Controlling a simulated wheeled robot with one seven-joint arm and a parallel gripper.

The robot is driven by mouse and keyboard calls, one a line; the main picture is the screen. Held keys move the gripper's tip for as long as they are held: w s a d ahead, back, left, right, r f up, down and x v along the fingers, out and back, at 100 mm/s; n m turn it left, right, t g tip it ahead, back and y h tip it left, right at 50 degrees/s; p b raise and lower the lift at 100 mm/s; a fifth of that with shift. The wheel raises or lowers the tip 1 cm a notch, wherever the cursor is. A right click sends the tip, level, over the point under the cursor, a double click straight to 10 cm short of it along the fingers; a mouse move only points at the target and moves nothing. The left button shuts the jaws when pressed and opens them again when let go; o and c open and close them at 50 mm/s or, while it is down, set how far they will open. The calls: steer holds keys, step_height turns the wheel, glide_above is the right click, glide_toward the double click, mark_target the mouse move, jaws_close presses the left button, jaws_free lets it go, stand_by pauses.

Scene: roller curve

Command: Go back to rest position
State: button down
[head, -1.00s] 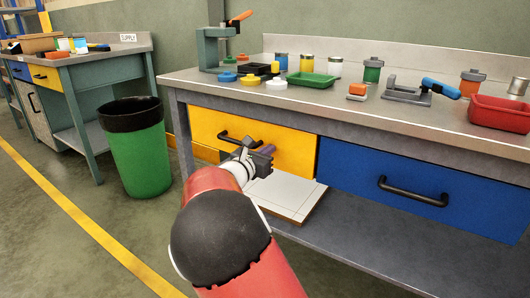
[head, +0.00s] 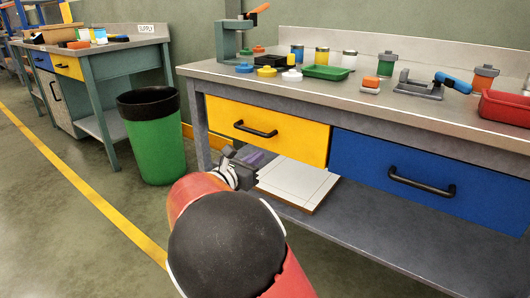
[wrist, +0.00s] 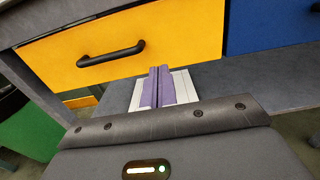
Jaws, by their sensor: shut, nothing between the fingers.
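My gripper (head: 256,160) is in front of the workbench, just below the yellow drawer (head: 268,126) in the head view. In the wrist view its two purple fingers (wrist: 158,87) are side by side and shut, with nothing between them. The yellow drawer also shows in the wrist view (wrist: 165,40), with its black handle (wrist: 110,54) to the left of the fingers. My red arm with a dark round joint fills the lower middle of the head view and hides part of the floor and the bench's lower shelf.
A white board (head: 300,186) lies on the lower shelf behind my gripper. A blue drawer (head: 420,178) is to the right. A green bin (head: 153,140) stands to the left. The benchtop (head: 330,92) holds several jars, trays and tools. Floor is clear at the left.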

steer(key=s+d+f+m+g+y, duration=0.2)
steer(key=s+d+m+g, duration=0.3)
steer(key=s+d+m, duration=0.25)
steer(key=s+d+f+m+g+y, duration=0.2)
steer(key=s+d+m+g, duration=0.2)
steer(key=s+d+m, duration=0.4)
steer(key=s+a+m+y, duration=0.2)
steer(key=s+m+y, duration=0.2)
steer(key=s, duration=0.5)
steer(key=s+a+m+t+y, duration=0.1)
steer(key=s+a+m+y, duration=0.1)
steer(key=s+m, duration=0.6)
steer(key=shift+s+f+y, duration=0.15)
steer(key=shift+s+y, duration=0.75)
steer(key=shift+s, duration=0.3)
steer(key=shift+d, duration=0.1)
